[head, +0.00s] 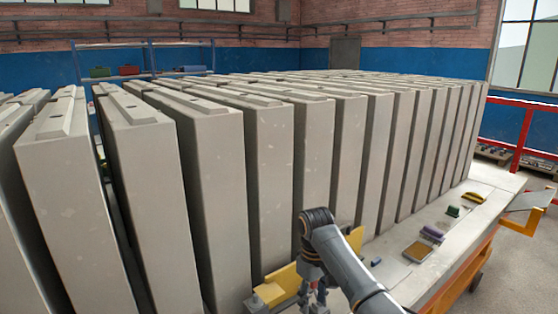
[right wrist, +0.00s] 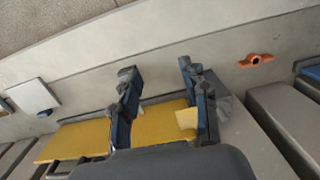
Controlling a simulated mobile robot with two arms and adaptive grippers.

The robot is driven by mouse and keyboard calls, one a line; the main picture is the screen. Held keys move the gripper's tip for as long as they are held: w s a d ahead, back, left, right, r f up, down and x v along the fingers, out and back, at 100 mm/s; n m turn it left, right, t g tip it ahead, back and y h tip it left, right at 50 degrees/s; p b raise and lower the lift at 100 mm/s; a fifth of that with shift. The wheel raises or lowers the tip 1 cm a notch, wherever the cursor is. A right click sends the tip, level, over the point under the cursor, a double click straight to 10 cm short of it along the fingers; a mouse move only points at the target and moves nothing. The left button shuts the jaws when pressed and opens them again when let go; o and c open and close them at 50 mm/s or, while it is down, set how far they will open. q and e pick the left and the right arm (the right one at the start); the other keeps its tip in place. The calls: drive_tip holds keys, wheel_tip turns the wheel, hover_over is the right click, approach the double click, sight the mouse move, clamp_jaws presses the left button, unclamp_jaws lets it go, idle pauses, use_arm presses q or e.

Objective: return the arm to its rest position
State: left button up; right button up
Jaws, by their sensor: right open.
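My right arm (head: 345,262) reaches in from the bottom of the head view, bent down at a dark joint. Its gripper (head: 318,303) hangs low in front of the grey panels and is partly cut off by the bottom edge. In the right wrist view the gripper (right wrist: 157,72) has its two dark blue fingers spread apart, with nothing clasped. A yellow bar (right wrist: 80,138) lies under and behind the fingers; it also shows beside the gripper in the head view (head: 282,284). I cannot tell whether a finger touches it. My left gripper is not in view.
Tall grey concrete panels (head: 270,180) stand in a long row behind the arm. A ledge (head: 385,258) at right bears a brown-topped block (head: 418,251), a purple roll (head: 432,233), a green piece (head: 453,211) and a yellow piece (head: 473,197). An orange piece (right wrist: 256,60) shows in the wrist view.

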drive_tip(key=s+d+f+m+t+y, duration=0.2)
drive_tip(key=s+f, duration=1.4)
drive_tip(key=s+d+r+m+t+h, duration=0.1)
drive_tip(key=s+d+r, duration=0.15)
drive_tip(key=s, duration=0.45)
drive_tip(key=s+d+r+m+t, duration=0.1)
drive_tip(key=s+d, duration=0.3)
drive_tip(key=s, duration=0.4)
drive_tip(key=s+d+r+m+h, duration=0.1)
drive_tip(key=s+d+r, duration=0.15)
drive_tip(key=s, duration=0.45)
wheel_tip(320, 180, down, 30)
drive_tip(key=s+d+g+b, duration=0.1)
drive_tip(key=s+b, duration=0.1)
drive_tip(key=b, duration=0.1)
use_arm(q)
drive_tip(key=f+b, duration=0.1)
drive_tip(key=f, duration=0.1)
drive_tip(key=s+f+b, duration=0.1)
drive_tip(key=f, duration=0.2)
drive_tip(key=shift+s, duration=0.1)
use_arm(e)
drive_tip(key=s+d+f+g, duration=0.1)
drive_tip(key=s+d+f, duration=0.2)
drive_tip(key=s+f, duration=1.3)
drive_tip(key=shift+s+f, duration=0.3)
drive_tip(key=shift+f, duration=0.4)
